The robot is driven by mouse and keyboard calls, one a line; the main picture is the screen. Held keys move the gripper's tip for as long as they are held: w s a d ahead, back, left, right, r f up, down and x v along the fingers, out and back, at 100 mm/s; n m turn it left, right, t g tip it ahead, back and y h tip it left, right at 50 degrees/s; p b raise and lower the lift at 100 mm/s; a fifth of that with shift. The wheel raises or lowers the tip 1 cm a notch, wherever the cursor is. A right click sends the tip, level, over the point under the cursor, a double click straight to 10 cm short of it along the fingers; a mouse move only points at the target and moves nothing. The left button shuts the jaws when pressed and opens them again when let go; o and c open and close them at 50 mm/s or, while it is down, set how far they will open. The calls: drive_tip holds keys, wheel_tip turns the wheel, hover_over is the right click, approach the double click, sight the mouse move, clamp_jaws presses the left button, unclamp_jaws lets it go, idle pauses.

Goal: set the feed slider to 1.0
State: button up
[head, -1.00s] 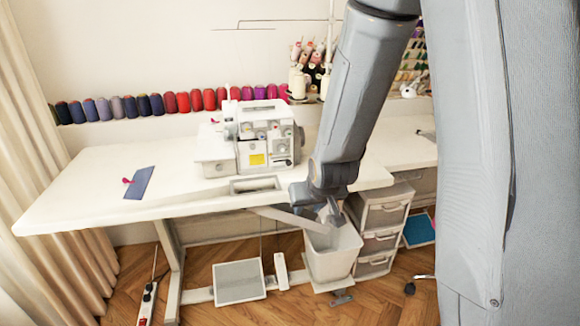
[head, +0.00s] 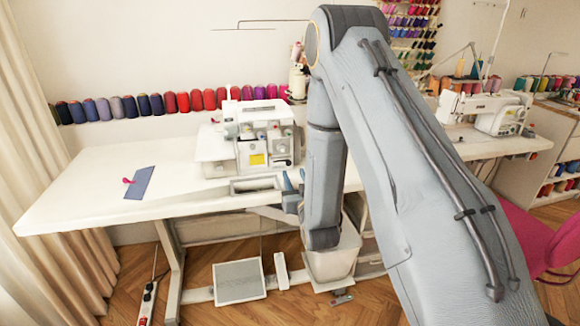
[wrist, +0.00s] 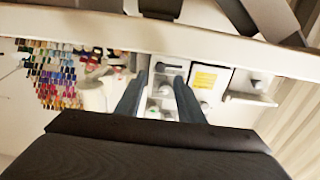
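The white overlock machine (head: 258,155) stands on the sewing table, with a yellow label on its front. It also shows in the wrist view (wrist: 230,78), appearing upside down with knobs and the label. I cannot pick out the feed slider for certain in either view. My gripper (head: 294,182) is near the table's front edge, just right of and in front of the machine. In the wrist view my gripper (wrist: 161,76) has its two fingers apart and nothing between them, with the machine's front beyond them. My arm hides part of the area right of the machine.
The white table (head: 90,190) has a blue cloth (head: 139,184) at its left and a slot in front of the machine. Thread spools (head: 168,103) line the wall behind. A white bin (head: 330,262) stands below my gripper. A second machine (head: 485,108) is at right.

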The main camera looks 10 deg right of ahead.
sight(289, 164)
drive_tip(key=w+p, duration=0.1)
drive_tip(key=w, duration=0.6)
drive_tip(key=shift+c, duration=0.3)
clamp_jaws()
